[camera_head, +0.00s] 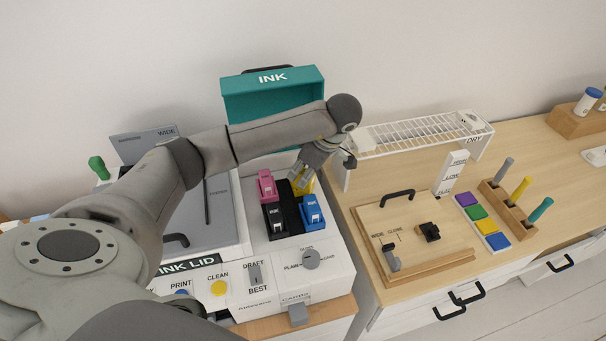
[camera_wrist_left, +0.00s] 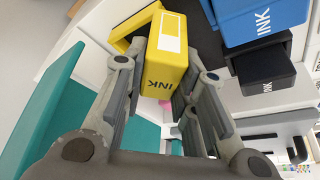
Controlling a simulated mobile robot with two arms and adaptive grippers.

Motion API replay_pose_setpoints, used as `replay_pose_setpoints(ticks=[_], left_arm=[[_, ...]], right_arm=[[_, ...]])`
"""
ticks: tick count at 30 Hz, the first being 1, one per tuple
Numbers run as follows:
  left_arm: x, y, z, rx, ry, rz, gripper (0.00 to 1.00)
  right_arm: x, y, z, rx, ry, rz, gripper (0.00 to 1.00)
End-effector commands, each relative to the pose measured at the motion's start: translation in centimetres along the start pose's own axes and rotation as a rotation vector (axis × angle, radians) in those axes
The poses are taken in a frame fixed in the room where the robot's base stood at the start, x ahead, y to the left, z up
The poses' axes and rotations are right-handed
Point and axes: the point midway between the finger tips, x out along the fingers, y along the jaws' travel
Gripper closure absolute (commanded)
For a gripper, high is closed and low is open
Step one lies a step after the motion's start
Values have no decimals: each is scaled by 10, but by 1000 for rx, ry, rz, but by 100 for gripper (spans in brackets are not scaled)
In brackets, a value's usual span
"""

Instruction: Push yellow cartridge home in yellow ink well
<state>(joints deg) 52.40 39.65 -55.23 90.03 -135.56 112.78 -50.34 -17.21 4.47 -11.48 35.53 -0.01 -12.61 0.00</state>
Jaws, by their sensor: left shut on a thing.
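The yellow cartridge (camera_wrist_left: 167,62), a block with a pale label and INK lettering, sits between the fingers of my left gripper (camera_wrist_left: 165,100). The gripper is shut on it. In the head view the left gripper (camera_head: 303,177) reaches down at the back right of the ink bay, and only a little yellow (camera_head: 310,186) shows beside its fingers. In the left wrist view a yellow edge of the ink well (camera_wrist_left: 122,42) shows beside and behind the cartridge. I cannot tell how deep the cartridge sits in it. My right gripper is not in view.
The blue cartridge (camera_head: 311,213), black cartridge (camera_head: 276,221) and magenta cartridge (camera_head: 267,187) stand close by in the bay. The teal INK lid (camera_head: 300,76) stands open behind. A white drying rack (camera_head: 362,151) is to the right. My left arm covers part of the printer.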

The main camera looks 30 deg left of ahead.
Motion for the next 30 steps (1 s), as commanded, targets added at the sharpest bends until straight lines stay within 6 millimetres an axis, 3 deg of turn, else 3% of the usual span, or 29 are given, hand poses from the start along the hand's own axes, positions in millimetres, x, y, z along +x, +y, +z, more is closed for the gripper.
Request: replay_pose_setpoints(ticks=[8,18,25,30], left_arm=[[-28,2,-13,-3,2,6,96],[-104,-11,11,2,2,8,96],[-141,-24,52,3,1,7,96],[-159,-30,69,1,1,3,96]], right_arm=[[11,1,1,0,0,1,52],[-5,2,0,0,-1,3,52],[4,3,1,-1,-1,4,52],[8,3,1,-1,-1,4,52]])
